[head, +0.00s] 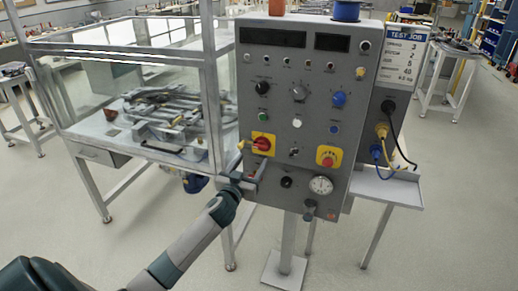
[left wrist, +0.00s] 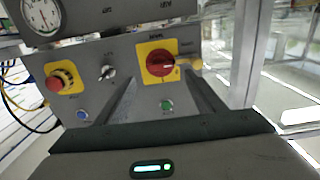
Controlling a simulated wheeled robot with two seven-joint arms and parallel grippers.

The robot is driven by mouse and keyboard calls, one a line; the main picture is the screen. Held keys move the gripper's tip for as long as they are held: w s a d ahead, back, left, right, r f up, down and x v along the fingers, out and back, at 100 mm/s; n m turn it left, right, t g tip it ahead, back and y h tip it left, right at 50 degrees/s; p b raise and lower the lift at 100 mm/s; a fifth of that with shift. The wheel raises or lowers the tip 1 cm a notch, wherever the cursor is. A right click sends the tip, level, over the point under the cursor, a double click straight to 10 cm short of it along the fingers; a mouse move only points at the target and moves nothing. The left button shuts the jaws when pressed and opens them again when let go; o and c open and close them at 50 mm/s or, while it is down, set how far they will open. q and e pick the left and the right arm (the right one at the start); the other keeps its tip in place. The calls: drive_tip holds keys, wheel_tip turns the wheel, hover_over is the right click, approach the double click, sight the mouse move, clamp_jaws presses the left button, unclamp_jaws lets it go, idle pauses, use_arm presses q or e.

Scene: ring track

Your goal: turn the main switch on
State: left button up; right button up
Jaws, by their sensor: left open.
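The main switch (head: 262,143) is a red rotary handle on a yellow plate, at the lower left of the grey control panel. It also shows in the left wrist view (left wrist: 160,64), where the picture is upside down and the handle looks roughly crosswise. A small yellow part (left wrist: 189,64) sticks out at the plate's side; I cannot tell what it is. My left gripper (head: 252,168) is in front of the panel, just below the switch. Its fingers (left wrist: 162,84) are spread apart with nothing between them, and the switch appears beyond the gap. My right gripper is not in view.
A red emergency button (head: 328,156) on yellow, a small selector (head: 293,152) and a gauge (head: 321,185) are close by on the panel. A glass-walled work table (head: 88,150) stands left of it. Cables (head: 388,150) hang at the panel's right side.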

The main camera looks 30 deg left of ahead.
sight(260, 149)
use_arm(q)
drive_tip(key=p+x, duration=0.1)
drive_tip(key=x, duration=0.7)
drive_tip(key=shift+w, duration=0.2)
drive_tip(key=c, duration=1)
